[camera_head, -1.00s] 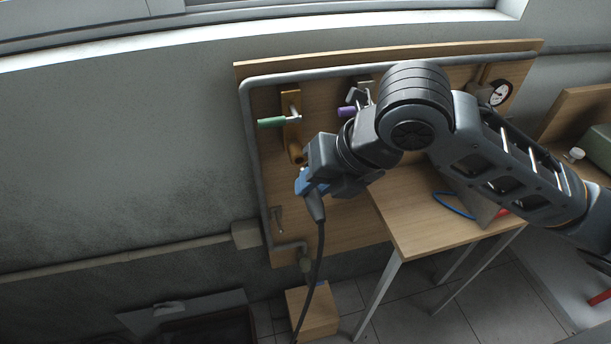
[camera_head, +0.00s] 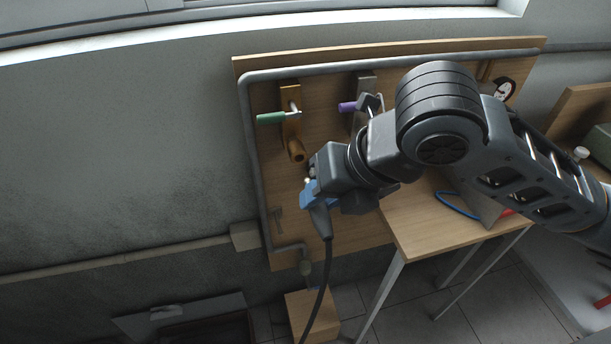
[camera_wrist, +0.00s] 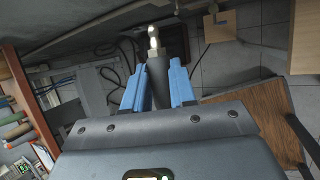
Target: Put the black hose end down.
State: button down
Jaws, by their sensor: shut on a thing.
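The black hose end (camera_head: 320,218) is held in my gripper (camera_head: 312,192) in the head view, in front of the wooden wall panel, with its black hose hanging down toward the floor. In the wrist view the hose end (camera_wrist: 158,85) stands between the blue fingers of my gripper (camera_wrist: 156,85), with its metal tip (camera_wrist: 154,40) pointing away from the wrist. The gripper is shut on it. The brass port (camera_head: 296,151) on the panel is a little up and left of the gripper, apart from the hose end.
A green-handled valve (camera_head: 272,118) and a purple-handled valve (camera_head: 349,107) are on the panel (camera_head: 350,225). A wooden table (camera_head: 425,232) with a blue loop (camera_head: 457,207) is to the right. A wooden box (camera_head: 312,313) stands on the floor below the panel.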

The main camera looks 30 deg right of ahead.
jog(key=shift+s+a, duration=0.1)
jog(key=shift+s, duration=0.25)
dwell(0.4)
